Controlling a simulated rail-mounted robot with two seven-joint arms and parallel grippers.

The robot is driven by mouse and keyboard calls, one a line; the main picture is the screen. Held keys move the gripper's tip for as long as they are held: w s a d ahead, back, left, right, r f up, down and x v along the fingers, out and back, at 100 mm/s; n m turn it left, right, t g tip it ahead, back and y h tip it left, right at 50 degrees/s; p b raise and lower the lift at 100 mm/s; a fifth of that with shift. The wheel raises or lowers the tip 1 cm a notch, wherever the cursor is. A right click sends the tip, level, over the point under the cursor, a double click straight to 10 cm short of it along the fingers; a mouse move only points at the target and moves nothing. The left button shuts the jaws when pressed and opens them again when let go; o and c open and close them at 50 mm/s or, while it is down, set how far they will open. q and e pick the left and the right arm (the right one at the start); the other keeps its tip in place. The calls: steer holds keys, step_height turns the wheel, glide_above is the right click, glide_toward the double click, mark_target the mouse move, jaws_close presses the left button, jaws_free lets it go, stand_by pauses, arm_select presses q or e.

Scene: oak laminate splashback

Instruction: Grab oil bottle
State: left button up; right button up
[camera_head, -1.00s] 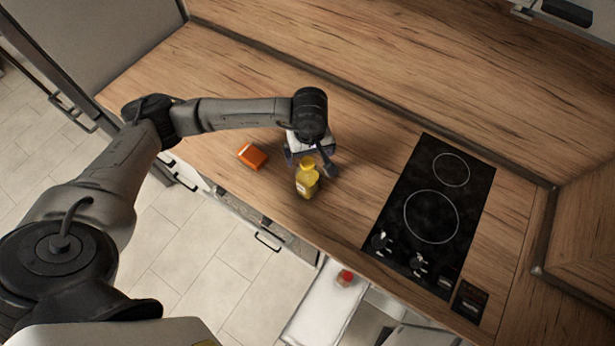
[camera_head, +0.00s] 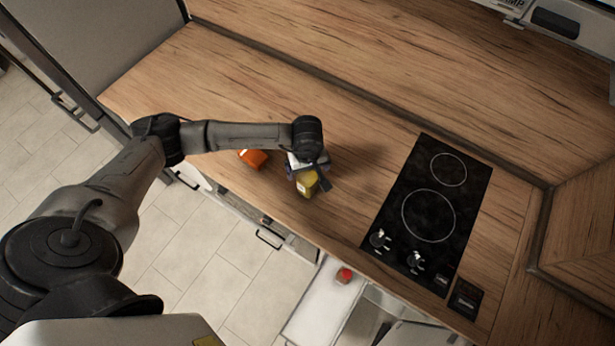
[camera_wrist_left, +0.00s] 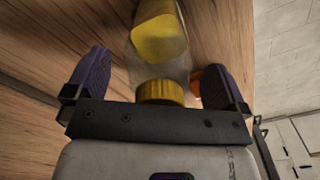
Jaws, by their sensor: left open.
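The oil bottle (camera_head: 307,184), yellow with a yellow cap, stands on the wooden counter near its front edge in the head view. In the left wrist view the bottle (camera_wrist_left: 158,45) lies between the two fingers, its yellow cap close to the palm. My left gripper (camera_head: 309,179) is over the bottle, its fingers open on either side of it. The left wrist view shows gaps between the bottle and both fingers (camera_wrist_left: 160,80). The gripper hides the top of the bottle in the head view. My right gripper is not in view.
An orange box (camera_head: 253,159) lies on the counter left of the bottle, partly behind my arm. A black hob (camera_head: 428,215) is set in the counter to the right. A red object (camera_head: 344,275) lies on a white surface below the counter edge.

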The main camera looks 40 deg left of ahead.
arm_select(q)
steer(key=c, duration=1.6)
steer(key=shift+r, duration=0.1)
steer(key=shift+c, duration=0.7)
steer(key=shift+r, duration=0.15)
